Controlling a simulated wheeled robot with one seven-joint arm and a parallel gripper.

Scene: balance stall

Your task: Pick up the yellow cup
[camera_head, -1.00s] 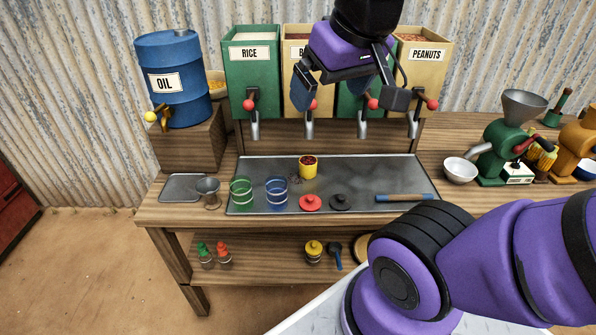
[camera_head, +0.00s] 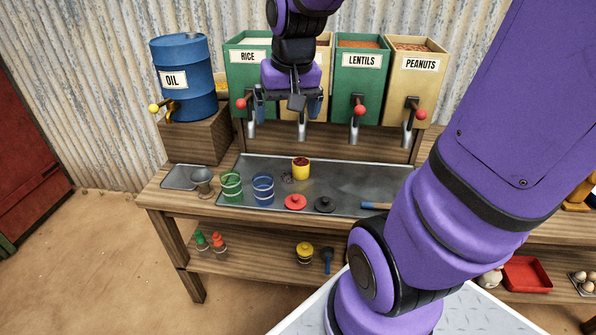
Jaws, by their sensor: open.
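The yellow cup (camera_head: 301,170) stands upright on the grey metal tray (camera_head: 350,178) on the wooden counter. It has dark red contents, and a few dark bits lie on the tray just left of it. My gripper (camera_head: 288,112) is open and empty. In the picture it is above the cup, in front of the dispensers, pointing down. Its fingers are apart and nothing is between them. The exact height of the gripper over the cup cannot be told from this view.
A green cup (camera_head: 231,186), a blue cup (camera_head: 262,189), a red lid (camera_head: 295,202) and a black lid (camera_head: 325,205) are on the tray's front part. A metal funnel (camera_head: 202,181) stands left. Dispenser taps, one the lentils tap (camera_head: 355,125), hang behind. My arm hides the counter's right side.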

